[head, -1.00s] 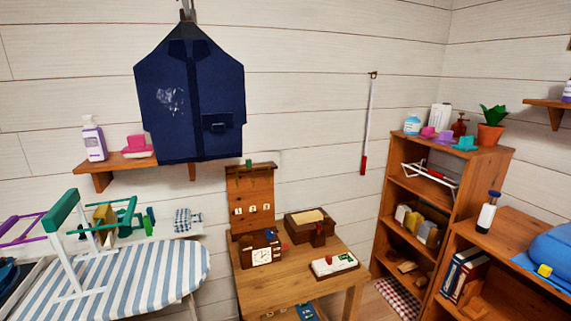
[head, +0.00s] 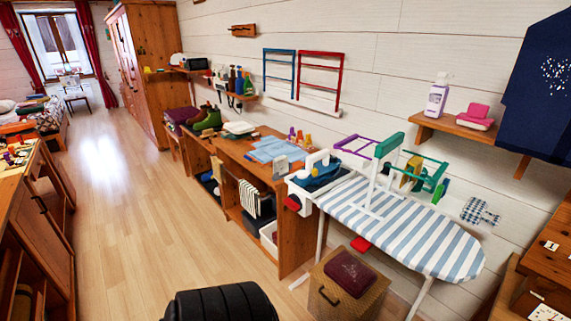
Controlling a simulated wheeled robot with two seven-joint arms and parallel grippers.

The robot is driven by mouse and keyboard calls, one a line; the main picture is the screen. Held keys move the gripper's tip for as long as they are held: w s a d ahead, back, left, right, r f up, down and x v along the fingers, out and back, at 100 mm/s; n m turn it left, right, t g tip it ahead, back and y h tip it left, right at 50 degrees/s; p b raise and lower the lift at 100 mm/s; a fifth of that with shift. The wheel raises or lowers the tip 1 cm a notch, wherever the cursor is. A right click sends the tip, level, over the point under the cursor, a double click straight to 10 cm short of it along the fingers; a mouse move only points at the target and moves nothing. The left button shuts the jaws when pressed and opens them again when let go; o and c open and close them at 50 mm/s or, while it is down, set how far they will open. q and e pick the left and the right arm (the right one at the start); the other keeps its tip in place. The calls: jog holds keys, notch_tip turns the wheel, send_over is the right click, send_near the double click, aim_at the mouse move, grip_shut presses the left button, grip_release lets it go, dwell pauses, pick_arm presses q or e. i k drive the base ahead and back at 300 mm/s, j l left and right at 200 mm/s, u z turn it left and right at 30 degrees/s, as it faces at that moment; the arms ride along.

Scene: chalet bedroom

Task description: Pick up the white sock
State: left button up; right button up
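I cannot make out a white sock in this view; if it is here, it is too small or hidden. A blue and white checked cloth (head: 480,212) lies at the wall behind the board. A striped cloth (head: 257,200) hangs under the wooden desk. Neither of my grippers shows.
A wooden desk (head: 236,150) with light blue cloth (head: 275,149) runs along the wall. A wicker box (head: 345,290) stands in front of the ironing board. A wooden cabinet (head: 45,215) is at the left. The wooden floor (head: 140,210) between is clear.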

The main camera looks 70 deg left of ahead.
aim_at(281, 165)
jog(key=u, duration=2.2)
jog(key=i+j+z, duration=0.3)
jog(key=i, duration=0.25)
jog(key=i+j+z, duration=0.25)
jog(key=i+j, duration=0.25)
